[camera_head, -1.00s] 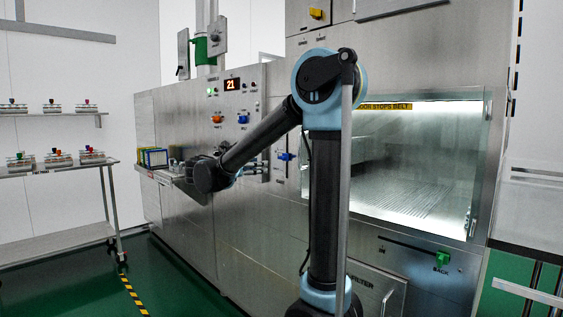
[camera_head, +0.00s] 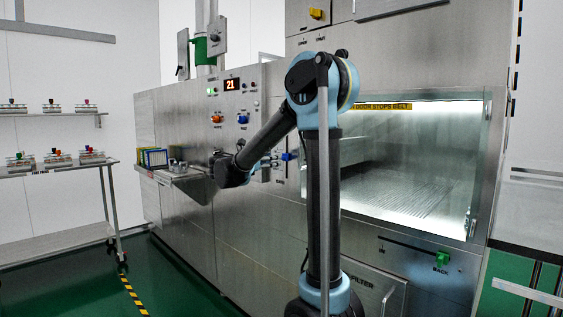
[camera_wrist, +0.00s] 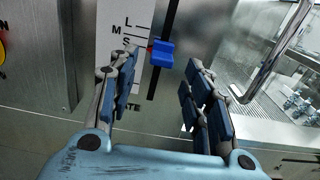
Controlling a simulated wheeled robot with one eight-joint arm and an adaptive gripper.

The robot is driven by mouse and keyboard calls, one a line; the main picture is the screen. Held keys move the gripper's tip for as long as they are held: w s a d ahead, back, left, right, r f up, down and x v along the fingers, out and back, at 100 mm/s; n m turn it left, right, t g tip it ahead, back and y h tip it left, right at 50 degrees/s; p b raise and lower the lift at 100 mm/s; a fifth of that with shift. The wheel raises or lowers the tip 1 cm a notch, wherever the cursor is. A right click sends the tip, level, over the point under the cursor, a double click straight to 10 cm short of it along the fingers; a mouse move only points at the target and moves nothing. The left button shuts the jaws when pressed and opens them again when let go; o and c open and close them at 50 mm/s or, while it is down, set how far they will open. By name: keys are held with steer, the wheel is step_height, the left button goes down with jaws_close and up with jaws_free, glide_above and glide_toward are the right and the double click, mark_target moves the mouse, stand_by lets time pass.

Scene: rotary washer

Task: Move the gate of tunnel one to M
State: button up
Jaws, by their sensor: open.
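A blue gate handle (camera_wrist: 160,52) sits on a dark vertical slot in the steel front in the wrist view. A white scale plate (camera_wrist: 118,25) beside it bears L, M and S from the top. The handle is level with or just below S; the slanted view leaves its exact mark unclear. My gripper (camera_wrist: 163,68) is open, with one finger either side of the handle's line, the handle beyond the tips. No contact shows. In the head view a blue handle (camera_head: 286,156) shows just right of my wrist; the gripper's fingers are mostly hidden there.
A lit window (camera_head: 410,165) fills the washer's right side, and a curved metal bar (camera_wrist: 275,60) runs right of my gripper in the wrist view. A shelf with coloured racks (camera_head: 153,157) juts out left of my wrist. A red-and-yellow control (camera_wrist: 2,50) is at far left.

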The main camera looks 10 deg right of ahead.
steer(key=x, duration=0.6)
steer(key=shift+w+d, duration=0.1)
steer(key=shift+d, duration=0.1)
steer(key=shift+r, duration=0.1)
jaws_close()
